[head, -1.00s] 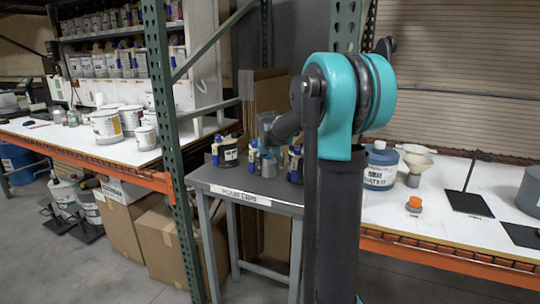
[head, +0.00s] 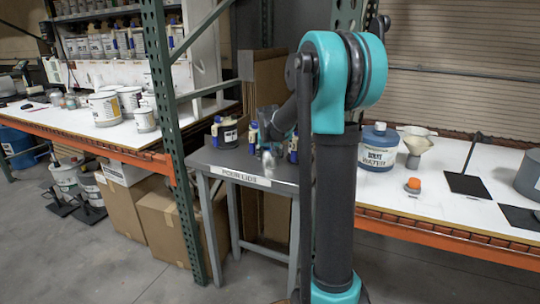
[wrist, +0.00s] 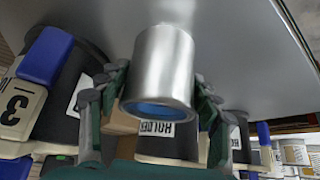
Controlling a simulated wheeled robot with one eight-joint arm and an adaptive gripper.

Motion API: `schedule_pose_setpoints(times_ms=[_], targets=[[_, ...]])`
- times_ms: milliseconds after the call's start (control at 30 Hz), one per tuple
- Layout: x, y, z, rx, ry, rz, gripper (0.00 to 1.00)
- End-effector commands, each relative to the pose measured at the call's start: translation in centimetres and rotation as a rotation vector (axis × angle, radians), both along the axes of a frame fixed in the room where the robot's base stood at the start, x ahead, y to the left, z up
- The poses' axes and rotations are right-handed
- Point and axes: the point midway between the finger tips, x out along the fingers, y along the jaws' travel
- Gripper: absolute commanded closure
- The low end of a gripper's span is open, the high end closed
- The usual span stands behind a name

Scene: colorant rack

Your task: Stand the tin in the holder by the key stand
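A silver metal tin (wrist: 163,65) with a blue end facing my wrist camera sits between the fingers of my gripper (wrist: 160,95). In the head view the tin (head: 268,162) is small and pale, near the front edge of the small grey table; my gripper (head: 268,135) is partly hidden by my arm. Dark holders with white labels stand behind: a left one (wrist: 75,75), a middle one (wrist: 180,145) and a right one (wrist: 240,140). I cannot tell which item is the key stand.
The small grey table (head: 205,158) stands between a green rack post (head: 160,100) and my arm. On the right bench are a blue water jug (head: 378,150), a funnel (head: 416,145) and an orange-capped item (head: 413,184). Cardboard boxes (head: 155,225) sit below left.

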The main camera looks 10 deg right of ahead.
Motion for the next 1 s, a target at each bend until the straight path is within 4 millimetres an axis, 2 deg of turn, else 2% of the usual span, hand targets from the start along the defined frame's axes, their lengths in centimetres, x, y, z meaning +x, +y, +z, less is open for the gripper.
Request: schedule_pose_setpoints(times_ms=[33,100,133,433,567,667,1000], targets=[[0.0,0.0,0.0,0.0,0.0,0.0,0.27],[0.0,0.0,0.0,0.0,0.0,0.0,0.18],[0.0,0.0,0.0,0.0,0.0,0.0,0.18],[0.0,0.0,0.1,0.0,0.0,0.0,0.18],[-0.4,0.1,0.8,0.0,0.0,0.0,0.18],[-1.1,0.3,2.0,-0.001,0.0,0.001,0.18],[-4.6,1.1,7.5,0.001,0.0,0.001,0.18]])
